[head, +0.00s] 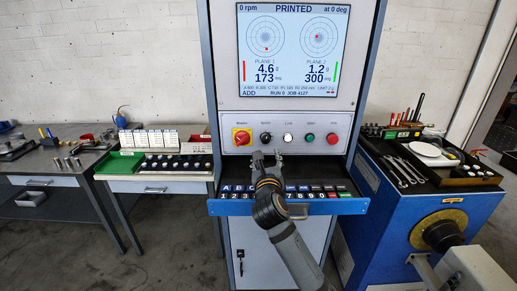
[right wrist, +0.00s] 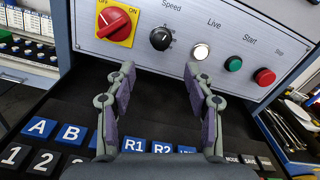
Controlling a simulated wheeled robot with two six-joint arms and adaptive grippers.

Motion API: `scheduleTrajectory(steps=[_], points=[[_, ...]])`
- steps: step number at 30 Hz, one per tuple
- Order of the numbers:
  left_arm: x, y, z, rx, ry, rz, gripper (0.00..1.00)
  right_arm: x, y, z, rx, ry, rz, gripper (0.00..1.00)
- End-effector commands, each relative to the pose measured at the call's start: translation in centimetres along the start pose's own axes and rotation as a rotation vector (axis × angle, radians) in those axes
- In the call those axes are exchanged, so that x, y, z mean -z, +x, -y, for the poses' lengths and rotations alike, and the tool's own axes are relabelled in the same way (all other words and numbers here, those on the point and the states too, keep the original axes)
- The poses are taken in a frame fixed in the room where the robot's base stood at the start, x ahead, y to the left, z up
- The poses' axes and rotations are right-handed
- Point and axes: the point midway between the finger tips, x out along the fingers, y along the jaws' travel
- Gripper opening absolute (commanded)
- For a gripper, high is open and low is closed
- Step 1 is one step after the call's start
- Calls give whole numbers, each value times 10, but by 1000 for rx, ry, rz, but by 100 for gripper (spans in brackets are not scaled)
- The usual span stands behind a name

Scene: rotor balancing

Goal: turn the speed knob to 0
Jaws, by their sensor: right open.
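The black speed knob (head: 265,137) is on the grey control panel, second from the left. In the right wrist view the knob (right wrist: 160,38) sits under the label "Speed", with small scale marks around it too small to read. I cannot tell exactly where it points. My right gripper (head: 268,156) is just below the knob in the head view. In the right wrist view the gripper (right wrist: 159,70) is open and empty, its fingers spread below and to either side of the knob, apart from it. My left gripper is not in view.
A red-and-yellow main switch (right wrist: 114,22) is left of the knob; a white Live button (right wrist: 201,51), a green button (right wrist: 233,64) and a red button (right wrist: 264,76) are right. A keyboard drawer (head: 345,207) juts out below. The screen (head: 293,50) reads 0 rpm.

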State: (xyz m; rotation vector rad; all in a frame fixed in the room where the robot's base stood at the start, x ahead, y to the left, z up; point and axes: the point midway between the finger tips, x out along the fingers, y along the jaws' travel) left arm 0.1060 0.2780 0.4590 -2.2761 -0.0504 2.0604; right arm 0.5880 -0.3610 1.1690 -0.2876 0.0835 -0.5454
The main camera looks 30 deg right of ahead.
Motion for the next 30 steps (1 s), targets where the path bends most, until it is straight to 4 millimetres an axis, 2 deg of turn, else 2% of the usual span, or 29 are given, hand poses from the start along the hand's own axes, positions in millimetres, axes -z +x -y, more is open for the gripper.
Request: scheduleTrajectory(steps=[5,15,18,22,30], points=[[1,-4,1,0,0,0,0,-3,10,0,0,-3,2,53],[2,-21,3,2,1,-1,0,-4,79,1,2,-4,1,53],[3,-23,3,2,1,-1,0,-3,93,1,1,-4,2,53],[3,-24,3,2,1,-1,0,-2,103,0,1,-4,2,53],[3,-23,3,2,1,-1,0,-1,105,0,1,-4,3,53]])
